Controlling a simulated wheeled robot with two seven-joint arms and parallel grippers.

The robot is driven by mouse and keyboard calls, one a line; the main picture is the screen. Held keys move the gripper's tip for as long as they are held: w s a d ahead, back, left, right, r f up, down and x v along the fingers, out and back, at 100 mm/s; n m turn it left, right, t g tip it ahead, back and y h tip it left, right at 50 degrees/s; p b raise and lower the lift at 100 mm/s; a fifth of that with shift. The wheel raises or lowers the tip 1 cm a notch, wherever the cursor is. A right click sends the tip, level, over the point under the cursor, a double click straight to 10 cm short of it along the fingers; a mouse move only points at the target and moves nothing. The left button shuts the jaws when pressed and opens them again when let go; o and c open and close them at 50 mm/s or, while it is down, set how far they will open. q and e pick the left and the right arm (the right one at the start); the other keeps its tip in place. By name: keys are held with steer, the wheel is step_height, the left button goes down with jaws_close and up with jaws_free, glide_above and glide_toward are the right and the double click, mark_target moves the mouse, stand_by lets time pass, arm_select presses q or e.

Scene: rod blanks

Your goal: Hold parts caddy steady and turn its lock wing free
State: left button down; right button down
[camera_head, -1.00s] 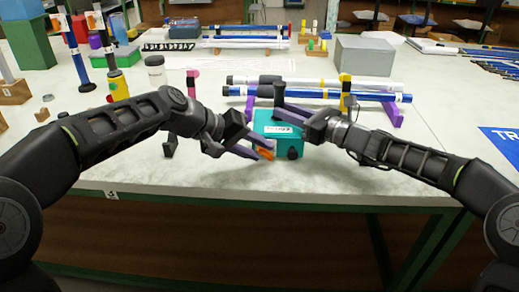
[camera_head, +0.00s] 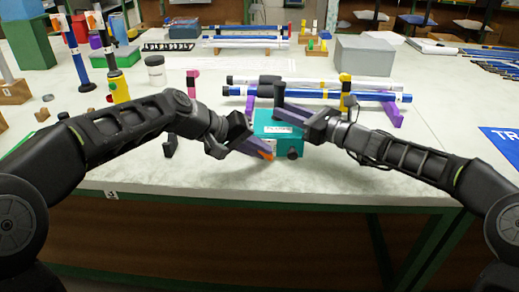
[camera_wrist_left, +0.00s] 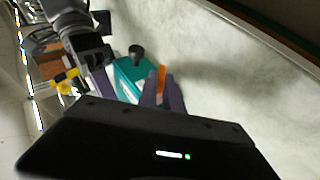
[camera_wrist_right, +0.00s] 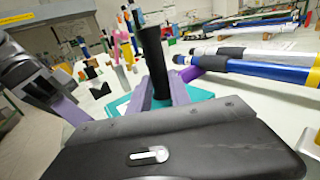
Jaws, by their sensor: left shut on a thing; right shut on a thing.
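The parts caddy is a teal box (camera_head: 277,130) with a white label, standing near the table's front edge. Its lock wing is an orange tab (camera_head: 266,155) on the caddy's left front, also seen in the left wrist view (camera_wrist_left: 161,79). My left gripper (camera_head: 264,152) is shut on the wing, its purple fingers on either side of it. A black upright handle (camera_wrist_right: 154,62) rises from the caddy, and my right gripper (camera_head: 281,108) is shut on it. A dark round knob (camera_head: 293,154) sits at the caddy's front right. The fingers hide part of the wing.
Behind the caddy, blue and white rods (camera_head: 330,94) lie on purple and yellow supports. A clear jar (camera_head: 155,72) and a yellow bottle (camera_head: 118,88) stand to the left. A grey box (camera_head: 364,56) stands at the back. The table's front strip is mostly clear.

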stand_by(0.3)
arm_select(q)
steer(key=shift+a+f+n+h, duration=0.15)
steer(key=shift+f+n+h, duration=0.2)
steer(key=shift+h, duration=0.65)
steer(key=shift+n+h, duration=0.25)
steer(key=shift+h, duration=0.85)
steer(key=shift+t, duration=0.4)
steer(key=c, duration=1.5)
jaws_free()
steer(key=shift+a, duration=0.15)
